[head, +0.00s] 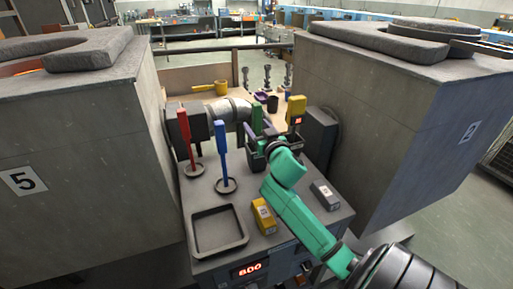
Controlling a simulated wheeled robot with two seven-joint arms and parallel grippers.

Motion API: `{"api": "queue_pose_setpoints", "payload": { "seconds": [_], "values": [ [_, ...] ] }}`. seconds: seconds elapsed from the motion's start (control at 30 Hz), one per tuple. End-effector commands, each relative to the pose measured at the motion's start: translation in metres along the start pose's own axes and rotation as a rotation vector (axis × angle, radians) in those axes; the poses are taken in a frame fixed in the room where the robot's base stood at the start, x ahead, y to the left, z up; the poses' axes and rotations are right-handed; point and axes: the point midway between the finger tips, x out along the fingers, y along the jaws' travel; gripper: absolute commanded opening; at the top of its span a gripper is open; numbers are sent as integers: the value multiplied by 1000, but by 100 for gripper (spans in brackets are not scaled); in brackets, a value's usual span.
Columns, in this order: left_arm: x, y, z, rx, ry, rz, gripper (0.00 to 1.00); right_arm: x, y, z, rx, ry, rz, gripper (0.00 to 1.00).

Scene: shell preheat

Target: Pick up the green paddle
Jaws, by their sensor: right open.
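The green paddle (257,119) stands upright near the back of the grey bench between the two big blocks. Its lower part is hidden by my right gripper. My right gripper (259,132), at the end of the green arm, is open at the paddle, with the paddle showing between or just behind its fingers. I cannot tell whether they touch. A red paddle (184,138) and a blue paddle (222,156) stand upright in round dark holders to the left. My left gripper is not in view.
Large grey blocks marked 5 (70,160) and 2 (410,120) flank the bench. A silver pipe (231,109) lies close left of the gripper, and a yellow upright piece (296,106) stands close right. An empty square tray (241,240) and a yellow block (263,214) are in front.

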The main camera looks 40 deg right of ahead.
Motion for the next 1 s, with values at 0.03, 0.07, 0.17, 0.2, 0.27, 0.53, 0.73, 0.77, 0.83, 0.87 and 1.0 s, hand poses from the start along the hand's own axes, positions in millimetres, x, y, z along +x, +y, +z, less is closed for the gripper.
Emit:
{"api": "queue_pose_setpoints", "payload": {
  "seconds": [0.03, 0.07, 0.17, 0.2, 0.27, 0.53, 0.73, 0.77, 0.83, 0.87, 1.0],
  "values": [
    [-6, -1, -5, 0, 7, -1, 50, 9, 2, -8, -3, 3, 1, 70],
    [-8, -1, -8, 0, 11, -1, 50, 15, 2, -10, -3, 2, 1, 70],
    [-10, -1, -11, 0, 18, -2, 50, 34, 3, -9, -2, 2, 1, 70],
    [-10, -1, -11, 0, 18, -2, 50, 39, 3, -8, -2, 1, 2, 70],
    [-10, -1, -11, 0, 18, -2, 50, 44, 3, -8, -1, 1, 1, 70],
    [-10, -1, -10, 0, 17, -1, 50, 44, 3, -6, -1, 0, 0, 43],
    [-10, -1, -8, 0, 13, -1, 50, 44, 3, -7, -1, 1, 0, 0],
    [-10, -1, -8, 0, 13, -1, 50, 44, 3, -7, -1, 1, 0, 0],
    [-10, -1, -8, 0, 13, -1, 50, 44, 3, -7, -1, 1, 0, 0],
    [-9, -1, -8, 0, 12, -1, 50, 44, 3, -7, -1, 1, 0, 0],
    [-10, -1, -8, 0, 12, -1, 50, 44, 3, -10, -2, 1, 0, 0]
  ]
}}
